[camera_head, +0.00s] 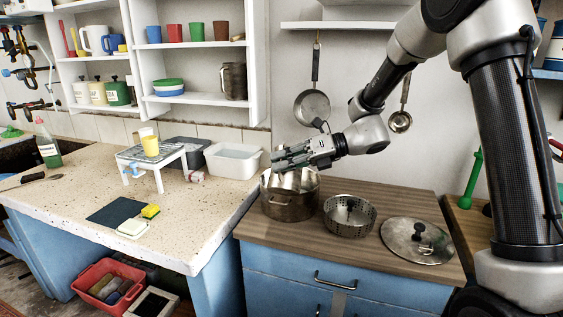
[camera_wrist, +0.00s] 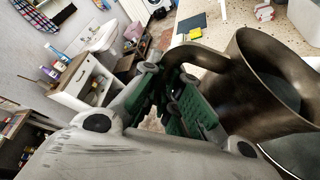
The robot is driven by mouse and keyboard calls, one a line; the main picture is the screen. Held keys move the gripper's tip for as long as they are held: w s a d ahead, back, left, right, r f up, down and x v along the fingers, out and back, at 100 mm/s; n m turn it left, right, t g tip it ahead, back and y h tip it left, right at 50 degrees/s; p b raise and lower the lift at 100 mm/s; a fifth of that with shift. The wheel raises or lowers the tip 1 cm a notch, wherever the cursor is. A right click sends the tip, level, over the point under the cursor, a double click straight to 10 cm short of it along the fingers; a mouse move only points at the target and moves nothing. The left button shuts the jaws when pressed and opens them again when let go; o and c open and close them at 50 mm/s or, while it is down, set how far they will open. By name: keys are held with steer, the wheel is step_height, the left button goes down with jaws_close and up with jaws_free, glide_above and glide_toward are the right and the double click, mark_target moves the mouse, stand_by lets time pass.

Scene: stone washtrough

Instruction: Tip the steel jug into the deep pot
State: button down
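The steel jug (camera_wrist: 254,95) fills the right of the wrist view, its dark open mouth and curved handle showing. My gripper (camera_head: 283,158) has its green-padded fingers around that handle and appears shut on it; the fingers also show in the wrist view (camera_wrist: 178,100). In the head view the jug (camera_head: 292,179) is below the gripper, partly hidden, at the mouth of the deep pot. The jug looks tilted; I cannot see any contents. The deep pot (camera_head: 290,208) stands on the wooden counter top; its inside is mostly hidden.
A colander (camera_head: 350,216) stands right of the pot, and a lid (camera_head: 417,241) lies further right. A pan (camera_head: 312,107) and a ladle (camera_head: 401,121) hang behind. A white tub (camera_head: 233,161) and a small stand (camera_head: 152,154) are on the stone counter at left.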

steer(key=shift+w+d+r+m+g+y, duration=0.15)
steer(key=shift+w+r+m+g+y, duration=0.1)
steer(key=shift+w+m, duration=0.2)
steer(key=shift+w+d+r+m+g+y, duration=0.2)
steer(key=shift+w+m, duration=0.15)
steer(key=shift+w, duration=0.2)
stand_by(3.8)
